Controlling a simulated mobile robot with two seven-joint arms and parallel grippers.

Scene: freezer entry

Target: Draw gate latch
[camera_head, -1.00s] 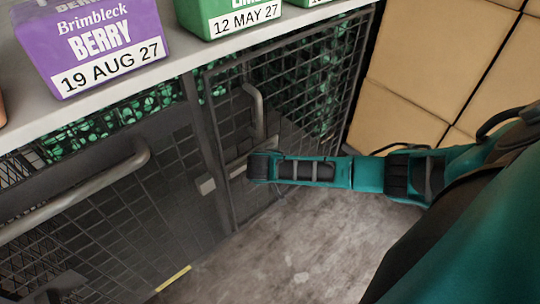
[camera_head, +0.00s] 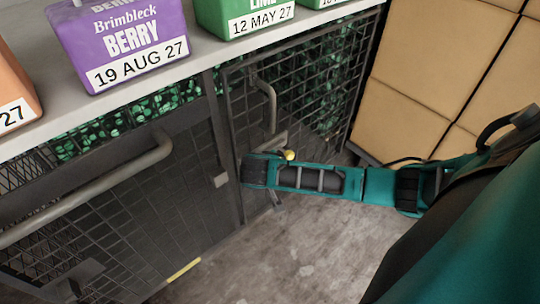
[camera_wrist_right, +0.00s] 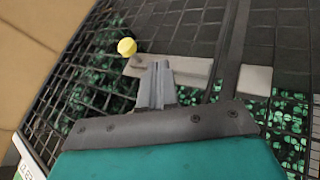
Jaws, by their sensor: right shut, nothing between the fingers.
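The gate (camera_head: 300,95) is a dark frame with wire mesh under the counter. Its latch is a flat grey bar (camera_wrist_right: 250,77) with a round yellow knob (camera_wrist_right: 126,46) near one end. The knob also shows just above my right arm in the head view (camera_head: 289,155). My right gripper (camera_wrist_right: 159,68) is shut and empty. Its fingertips overlap the bar beside the knob; I cannot tell whether they touch it. In the head view my wrist hides part of the latch. My left gripper is not in view.
A curved grey handle (camera_head: 269,105) stands out from the gate, and a long one (camera_head: 90,190) from the panel at left. Labelled tubs, including a purple one (camera_head: 120,38), stand on the counter (camera_head: 60,118). Tan padded panels (camera_head: 420,80) close the right side. The floor (camera_head: 300,245) looks clear.

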